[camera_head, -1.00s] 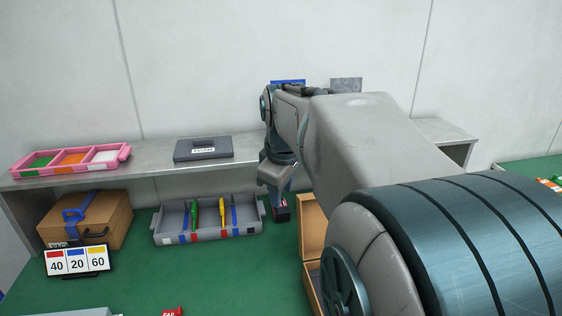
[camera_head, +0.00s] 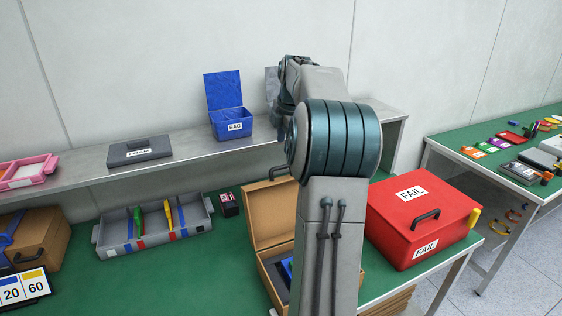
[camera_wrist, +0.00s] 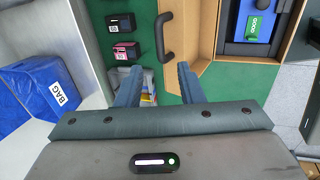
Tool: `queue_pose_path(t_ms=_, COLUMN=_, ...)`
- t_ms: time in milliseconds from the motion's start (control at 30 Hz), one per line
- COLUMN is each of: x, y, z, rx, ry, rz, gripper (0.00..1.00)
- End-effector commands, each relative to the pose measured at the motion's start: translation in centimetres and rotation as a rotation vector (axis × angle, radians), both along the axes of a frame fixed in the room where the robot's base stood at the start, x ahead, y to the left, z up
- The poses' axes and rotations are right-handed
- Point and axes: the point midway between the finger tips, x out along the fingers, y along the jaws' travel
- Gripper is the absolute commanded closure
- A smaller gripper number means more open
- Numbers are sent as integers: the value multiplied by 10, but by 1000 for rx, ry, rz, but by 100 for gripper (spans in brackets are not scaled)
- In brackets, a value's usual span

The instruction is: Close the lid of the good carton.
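The good carton is a brown box, its wall (camera_head: 266,268) left of centre in the head view, partly hidden behind my arm. Its lid (camera_head: 268,218) stands open and upright, with a dark handle (camera_head: 279,172) at the top edge. The lid (camera_wrist: 204,32) and handle (camera_wrist: 164,37) are ahead of my gripper (camera_wrist: 158,84).
A red FAIL box (camera_head: 415,225) stands right of the carton. A blue BAG box (camera_head: 228,118) with raised lid and a grey case (camera_head: 140,150) sit on the shelf behind. A grey tray (camera_head: 118,232) and small dark boxes (camera_head: 229,205) lie left of the carton.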

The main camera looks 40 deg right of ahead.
Motion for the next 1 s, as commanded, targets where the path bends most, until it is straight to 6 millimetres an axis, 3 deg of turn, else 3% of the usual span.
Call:
queue_pose_path(t_ms=200, x=12, y=-2, z=-45, rx=2, ry=4, rz=0, gripper=66)
queue_pose_path(t_ms=400, x=20, y=-4, z=-73, rx=2, ry=2, rz=-1, gripper=66)
queue_pose_path(t_ms=833, x=23, y=-5, z=-84, rx=-1, ry=0, rz=-1, gripper=66)
queue_pose_path(t_ms=867, x=23, y=-5, z=-84, rx=-1, ry=0, rz=-1, gripper=68)
queue_pose_path(t_ms=967, x=23, y=-5, z=-84, rx=-1, ry=0, rz=-1, gripper=96)
queue_pose_path(t_ms=1000, x=23, y=-5, z=-84, rx=-1, ry=0, rz=-1, gripper=100)
